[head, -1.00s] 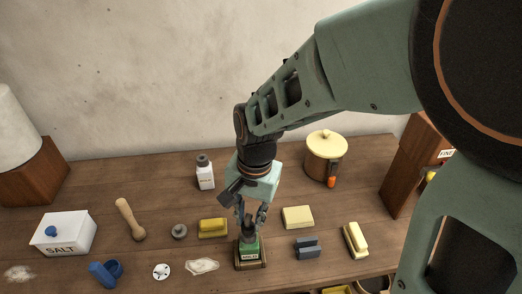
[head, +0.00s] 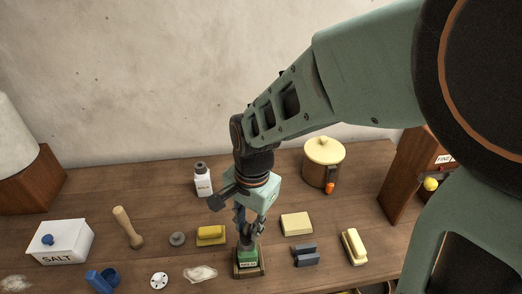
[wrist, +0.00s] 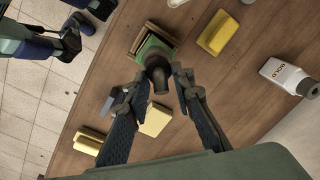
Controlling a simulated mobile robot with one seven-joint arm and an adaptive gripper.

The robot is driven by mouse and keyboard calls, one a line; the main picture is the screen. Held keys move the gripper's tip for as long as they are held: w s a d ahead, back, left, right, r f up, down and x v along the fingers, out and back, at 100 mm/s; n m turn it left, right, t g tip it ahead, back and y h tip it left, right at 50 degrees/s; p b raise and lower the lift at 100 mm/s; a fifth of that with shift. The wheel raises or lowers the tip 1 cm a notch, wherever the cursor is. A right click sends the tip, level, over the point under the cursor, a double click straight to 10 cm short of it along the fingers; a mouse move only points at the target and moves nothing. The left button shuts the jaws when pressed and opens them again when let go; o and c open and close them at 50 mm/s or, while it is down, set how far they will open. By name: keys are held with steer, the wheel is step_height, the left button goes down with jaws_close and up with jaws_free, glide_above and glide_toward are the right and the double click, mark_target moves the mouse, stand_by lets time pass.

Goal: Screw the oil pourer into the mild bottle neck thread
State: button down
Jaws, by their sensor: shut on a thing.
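The green bottle (head: 248,257) stands upright in a square wooden holder (head: 248,273) at the front middle of the table; its label is too small to read surely. The dark oil pourer (wrist: 158,72) is at the bottle's top, its spout towards the wrist camera. My gripper (head: 247,236) points down over the bottle and is shut on the pourer. In the wrist view my fingertips (wrist: 157,78) lie on both sides of the pourer. The seam between pourer and neck is hidden, so I cannot tell how deep it sits.
A white bottle marked BOLD (wrist: 288,76) stands behind left. A yellow block (head: 211,235) is left of the holder; a pale block (head: 297,223) and grey blocks (head: 306,256) are right. A lidded pot (head: 323,167) stands at the back, a salt box (head: 62,243) far left.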

steer(key=shift+m, duration=0.9)
steer(key=c, duration=1.9)
jaws_free()
steer(key=shift+n, duration=0.9)
steer(key=shift+n, duration=0.9)
